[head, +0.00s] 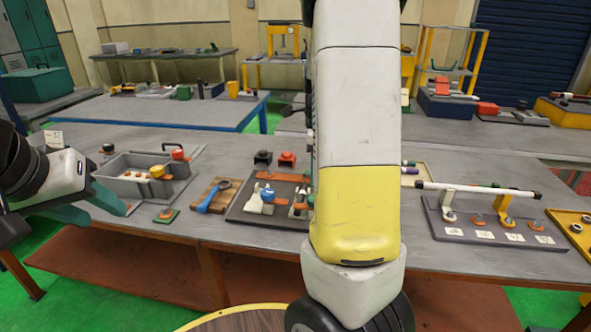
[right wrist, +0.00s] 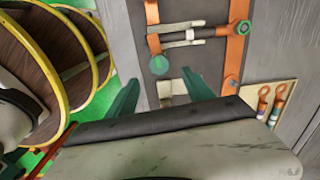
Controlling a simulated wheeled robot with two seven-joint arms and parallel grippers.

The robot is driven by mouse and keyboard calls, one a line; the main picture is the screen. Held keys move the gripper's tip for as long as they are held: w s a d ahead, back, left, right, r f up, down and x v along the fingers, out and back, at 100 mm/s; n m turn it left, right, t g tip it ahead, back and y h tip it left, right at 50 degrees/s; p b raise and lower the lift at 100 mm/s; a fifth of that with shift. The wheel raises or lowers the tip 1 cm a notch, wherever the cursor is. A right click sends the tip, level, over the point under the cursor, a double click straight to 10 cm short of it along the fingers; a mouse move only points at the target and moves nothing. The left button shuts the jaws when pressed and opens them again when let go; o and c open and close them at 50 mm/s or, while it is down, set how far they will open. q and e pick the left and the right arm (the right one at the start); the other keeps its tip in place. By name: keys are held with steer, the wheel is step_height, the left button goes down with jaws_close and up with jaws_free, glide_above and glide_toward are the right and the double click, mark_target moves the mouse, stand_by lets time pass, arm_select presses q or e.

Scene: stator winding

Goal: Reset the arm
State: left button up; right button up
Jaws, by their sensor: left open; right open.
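My left gripper (head: 97,208) is at the left edge of the head view, at the table's front left edge. Its teal fingers are apart with nothing seen between them. They are in front of a grey tray (head: 125,190). My right arm (head: 357,130), white and yellow, hangs through the middle of the head view and hides part of the table. My right gripper is out of the head view. In the right wrist view the right gripper (right wrist: 160,91) has its two teal fingers spread, with no object held. It points at a dark board with orange strips (right wrist: 205,60).
The long grey table (head: 215,155) carries a blue-handled tool (head: 213,196), a dark board (head: 245,212), and a rack with a white bar (head: 478,190) at right. Round wooden shelves with yellow rims (right wrist: 60,45) are left of the right gripper. A blue-framed table (head: 170,112) is behind.

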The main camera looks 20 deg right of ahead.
stand_by(0.3)
steer(key=s+a+r+n+t+y, duration=0.1)
steer(key=s+a+r+n+t, duration=0.2)
steer(key=n, duration=0.9)
steer(key=s+a+r+n+t+y, duration=0.1)
steer(key=s+a+r+n+t, duration=0.2)
steer(key=s+a+r+n, duration=0.6)
steer(key=s+a+n, duration=0.2)
steer(key=s+a, duration=0.2)
steer(key=s, duration=0.1)
steer(key=shift+s+a+r+n, duration=0.35)
steer(key=shift+a+n, duration=0.05)
steer(key=shift+d, duration=0.1)
